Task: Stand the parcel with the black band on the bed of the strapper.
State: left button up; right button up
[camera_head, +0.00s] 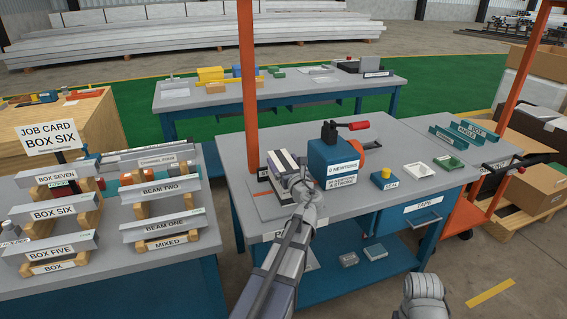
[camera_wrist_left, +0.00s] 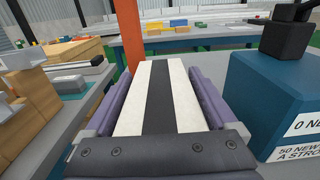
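The parcel with the black band (camera_wrist_left: 158,95) is white with a dark stripe along its top. It lies between the two purple fingers of my left gripper (camera_wrist_left: 160,100), which appears shut on it. In the head view, my left gripper (camera_head: 286,168) holds the parcel (camera_head: 281,160) just left of the strapper (camera_head: 333,158), a blue block with a "0 NEWTONS" label and a red-handled lever. The strapper's flat bed (camera_head: 268,207) shows partly below the gripper. The parcel's underside is hidden, so I cannot tell whether it touches the bed.
An orange post (camera_head: 248,90) stands close behind the parcel. Right of the strapper are a yellow-topped seal block (camera_head: 384,178) and a white tray (camera_head: 420,170). A rack of labelled beams (camera_head: 165,205) stands on the left table.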

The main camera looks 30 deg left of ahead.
pick_arm(q)
jog(key=shift+o, duration=0.4)
jog(key=shift+r, duration=0.15)
jog(key=v, duration=1.2)
jog(key=shift+s, duration=0.1)
